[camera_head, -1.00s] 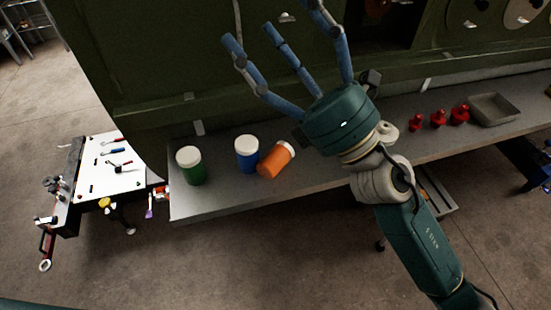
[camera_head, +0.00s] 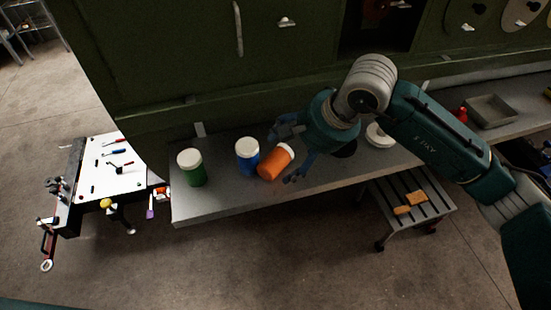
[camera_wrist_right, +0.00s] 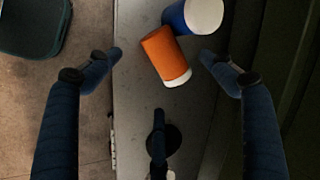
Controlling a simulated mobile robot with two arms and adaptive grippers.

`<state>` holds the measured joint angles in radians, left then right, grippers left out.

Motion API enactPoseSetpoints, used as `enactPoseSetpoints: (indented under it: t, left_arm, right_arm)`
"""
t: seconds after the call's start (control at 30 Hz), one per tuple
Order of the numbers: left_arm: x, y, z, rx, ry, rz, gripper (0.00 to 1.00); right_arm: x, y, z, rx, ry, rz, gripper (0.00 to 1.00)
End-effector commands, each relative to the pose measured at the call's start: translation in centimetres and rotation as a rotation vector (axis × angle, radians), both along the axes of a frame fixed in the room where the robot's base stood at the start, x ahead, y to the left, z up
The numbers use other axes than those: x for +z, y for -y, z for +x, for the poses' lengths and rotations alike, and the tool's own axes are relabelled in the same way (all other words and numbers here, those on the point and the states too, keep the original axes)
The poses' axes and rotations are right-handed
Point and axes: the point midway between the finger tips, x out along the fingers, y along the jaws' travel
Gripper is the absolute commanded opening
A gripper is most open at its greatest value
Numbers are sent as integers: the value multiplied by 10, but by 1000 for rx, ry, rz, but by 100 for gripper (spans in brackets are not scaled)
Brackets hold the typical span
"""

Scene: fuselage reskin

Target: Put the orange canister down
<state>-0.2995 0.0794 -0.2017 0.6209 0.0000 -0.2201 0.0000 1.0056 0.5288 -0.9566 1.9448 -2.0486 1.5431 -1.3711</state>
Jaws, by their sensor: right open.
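The orange canister (camera_head: 274,163) with a white lid is tilted over on the grey shelf, its lid toward the upper right. It is close beside the upright blue canister (camera_head: 248,161); I cannot tell whether they touch. In the right wrist view the orange canister (camera_wrist_right: 165,55) lies between the spread blue fingers, with the blue canister (camera_wrist_right: 190,17) just beyond. My right gripper (camera_head: 285,154) is open around the orange canister's lid end, with visible gaps to the fingers. My left gripper is not in view.
A green canister (camera_head: 191,168) stands upright at the shelf's left. The shelf (camera_head: 215,205) has a free front edge close by. A dark green fuselage panel (camera_head: 180,60) rises behind. A grey tray (camera_head: 490,110) sits to the right, and a slatted cart (camera_head: 418,212) stands below.

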Motion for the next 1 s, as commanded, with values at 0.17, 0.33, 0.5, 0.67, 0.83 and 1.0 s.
enactPoseSetpoints:
  t: [0.17, 0.33, 0.5, 0.67, 0.83, 1.0]
  left_arm:
    - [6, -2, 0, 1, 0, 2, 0]
    - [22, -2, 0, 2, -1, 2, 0]
    - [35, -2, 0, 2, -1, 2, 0]
    - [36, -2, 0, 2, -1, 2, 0]
    - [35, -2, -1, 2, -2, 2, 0]
    - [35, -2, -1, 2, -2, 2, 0]
  right_arm:
    - [-14, -7, 4, 1, -2, 2, 81]
    - [-28, -12, 9, 0, -7, 4, 81]
    - [-51, -21, 18, 0, -5, 6, 81]
    - [-62, -23, 22, 1, -2, 5, 81]
    - [-63, -23, 22, 0, 0, 5, 81]
    - [-62, -23, 22, 0, 0, 5, 51]
